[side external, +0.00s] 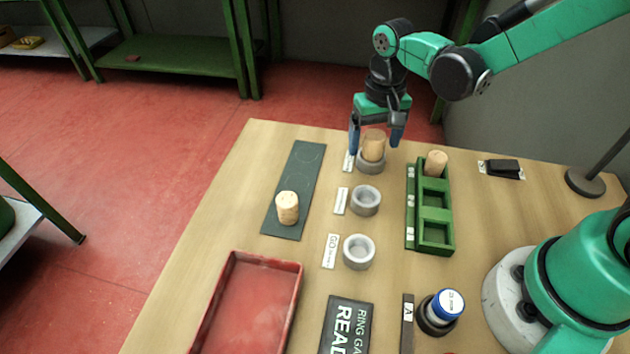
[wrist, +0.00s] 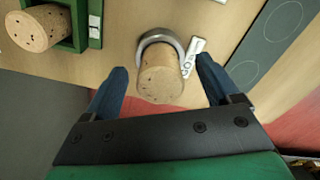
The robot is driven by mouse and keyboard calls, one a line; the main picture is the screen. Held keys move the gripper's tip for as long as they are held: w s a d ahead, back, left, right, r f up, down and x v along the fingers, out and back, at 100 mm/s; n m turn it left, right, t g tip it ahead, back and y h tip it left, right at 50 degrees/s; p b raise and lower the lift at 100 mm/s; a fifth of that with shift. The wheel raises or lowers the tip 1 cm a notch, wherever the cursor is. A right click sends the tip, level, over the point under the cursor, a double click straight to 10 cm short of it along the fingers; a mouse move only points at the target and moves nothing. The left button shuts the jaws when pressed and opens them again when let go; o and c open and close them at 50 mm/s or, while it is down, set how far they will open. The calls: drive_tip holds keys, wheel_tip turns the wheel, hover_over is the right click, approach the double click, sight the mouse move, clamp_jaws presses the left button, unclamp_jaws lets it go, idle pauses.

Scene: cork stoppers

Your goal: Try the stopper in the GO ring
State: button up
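A cork stopper (side external: 374,144) stands upright in or on the farthest grey ring (side external: 371,166); how deep it sits I cannot tell. In the wrist view, this stopper (wrist: 161,78) and its ring (wrist: 160,36) lie between my fingers. My gripper (side external: 377,146) is open around the stopper, with a gap on both sides in the wrist view (wrist: 162,82).
Another stopper (side external: 287,207) stands on the dark mat (side external: 297,173). A third (side external: 436,163) stands in the far compartment of the green rack (side external: 435,215); its other compartments look empty. A red tray (side external: 253,308), a dark sign (side external: 346,325) and a blue-topped object (side external: 447,304) are nearer the camera.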

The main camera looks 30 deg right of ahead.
drive_tip(key=shift+r, duration=2.8)
drive_tip(key=s+d+r+n+t, duration=0.1)
drive_tip(key=s+r+n+t, duration=0.2)
drive_tip(key=s+t, duration=0.3)
drive_tip(key=shift+s+d+r+n+t, duration=0.2)
drive_tip(key=shift+d+r+n+t, duration=0.15)
drive_tip(key=shift+r+t, duration=0.35)
